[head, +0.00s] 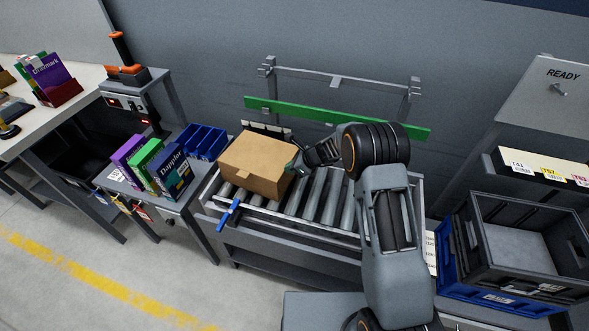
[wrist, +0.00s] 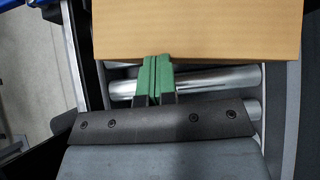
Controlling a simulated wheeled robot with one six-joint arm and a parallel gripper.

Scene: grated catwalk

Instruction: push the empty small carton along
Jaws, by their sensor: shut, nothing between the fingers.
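The small carton (head: 257,165) is a closed brown box on the left part of the roller conveyor (head: 325,199). In the wrist view the carton (wrist: 198,28) fills the top middle, its near edge running straight across. My gripper (head: 292,166) is at the carton's right side. In the wrist view my gripper (wrist: 154,76) shows two green fingertips pressed together, with nothing between them. The tips reach the carton's near edge and appear to touch it. The carton's underside and far side are hidden.
A blue stop or handle (head: 229,214) sits at the conveyor's front left edge. Blue bins (head: 203,141) and upright boxes (head: 160,165) stand on a side table to the left. A green rail (head: 335,116) runs behind. A grey crate (head: 525,250) stands at right. Rollers right of the carton are bare.

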